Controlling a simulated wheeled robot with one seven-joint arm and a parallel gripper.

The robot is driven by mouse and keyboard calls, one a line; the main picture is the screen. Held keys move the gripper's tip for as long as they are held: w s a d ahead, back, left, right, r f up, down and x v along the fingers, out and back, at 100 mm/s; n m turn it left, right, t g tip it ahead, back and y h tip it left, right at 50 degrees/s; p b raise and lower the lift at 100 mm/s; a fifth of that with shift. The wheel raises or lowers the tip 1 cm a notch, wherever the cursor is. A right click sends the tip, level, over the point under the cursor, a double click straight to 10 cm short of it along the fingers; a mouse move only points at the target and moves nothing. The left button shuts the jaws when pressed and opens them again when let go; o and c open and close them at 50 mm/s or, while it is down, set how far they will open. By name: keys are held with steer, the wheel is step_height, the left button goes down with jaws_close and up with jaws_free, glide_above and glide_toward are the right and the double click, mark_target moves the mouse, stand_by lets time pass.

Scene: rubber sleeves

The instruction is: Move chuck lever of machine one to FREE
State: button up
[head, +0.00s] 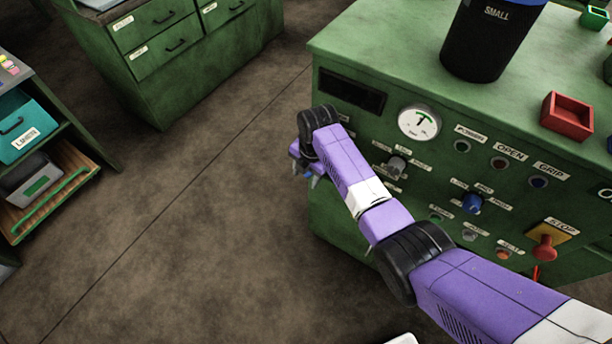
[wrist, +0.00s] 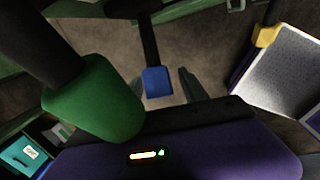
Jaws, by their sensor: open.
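A black lever with a blue end (wrist: 158,82) points toward the wrist camera. My gripper (wrist: 161,78) is open, with one finger on each side of the blue end; I cannot tell whether either finger touches it. In the head view my gripper (head: 305,174) is at the left edge of the green machine's front (head: 360,135), and a small blue bit shows by its fingers. A second black lever with a large green end (wrist: 95,110) is close to the wrist camera, left of the gripper. Neither view shows a readable FREE mark or machine number.
The machine's panel has a white gauge (head: 419,122), a grey knob (head: 397,164), a blue knob (head: 471,203) and a red stop button (head: 544,248). A black SMALL bin (head: 489,38) and red tray (head: 567,116) stand on top. The floor at left is clear.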

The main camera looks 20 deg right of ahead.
steer(key=shift+f, duration=0.55)
jaws_close()
stand_by(1.1)
